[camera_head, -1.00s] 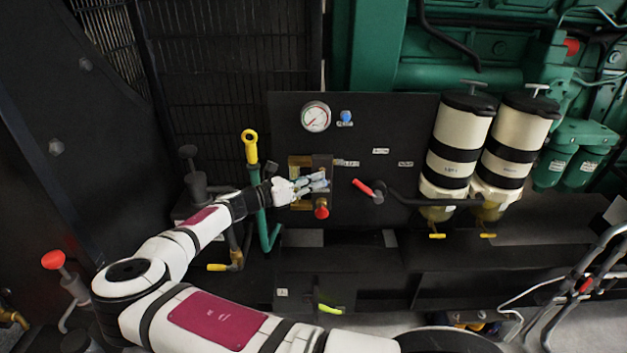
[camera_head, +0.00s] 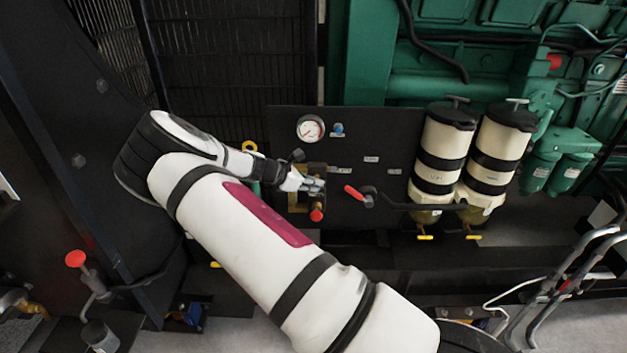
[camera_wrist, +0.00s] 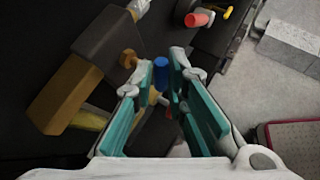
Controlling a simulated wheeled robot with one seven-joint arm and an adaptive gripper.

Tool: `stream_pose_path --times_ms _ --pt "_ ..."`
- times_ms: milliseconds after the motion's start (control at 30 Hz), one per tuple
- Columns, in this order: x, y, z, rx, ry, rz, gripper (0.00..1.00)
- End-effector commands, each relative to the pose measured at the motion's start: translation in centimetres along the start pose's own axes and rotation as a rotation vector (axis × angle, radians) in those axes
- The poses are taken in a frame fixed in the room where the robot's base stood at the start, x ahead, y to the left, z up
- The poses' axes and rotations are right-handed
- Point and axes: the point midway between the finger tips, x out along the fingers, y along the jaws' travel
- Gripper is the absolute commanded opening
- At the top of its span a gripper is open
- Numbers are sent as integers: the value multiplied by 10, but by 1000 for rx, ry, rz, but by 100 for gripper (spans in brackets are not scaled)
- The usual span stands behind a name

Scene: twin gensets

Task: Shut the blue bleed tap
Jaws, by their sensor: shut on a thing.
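The blue bleed tap shows in the wrist view as a small blue cylinder (camera_wrist: 161,69) between the tips of my gripper (camera_wrist: 168,72). My gripper is shut on it, with teal finger pads on either side. A brass stem (camera_wrist: 128,58) shows beside it, by a dark block and a brass body (camera_wrist: 66,94). In the head view my gripper (camera_head: 316,185) is at the brass and dark valve block on the black panel (camera_head: 390,150). The tap's handle is mostly hidden there by the fingers, so its angle cannot be told.
A red knob (camera_head: 316,215) sits just below the valve block. A red-handled lever (camera_head: 355,192) is close at right. Above are a gauge (camera_head: 310,128) and a separate blue button (camera_head: 338,129). Two cream filters (camera_head: 443,150) stand at right. A mesh guard (camera_head: 230,70) is at left.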

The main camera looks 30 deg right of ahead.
Motion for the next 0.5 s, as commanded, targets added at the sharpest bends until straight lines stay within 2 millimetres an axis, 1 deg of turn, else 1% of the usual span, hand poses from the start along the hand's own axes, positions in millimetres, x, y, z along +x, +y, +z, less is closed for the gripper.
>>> stream_pose_path --times_ms 33,500 --pt "4 -9 7 28 38 -7 0" --pt "10 -14 11 254 408 93 0"
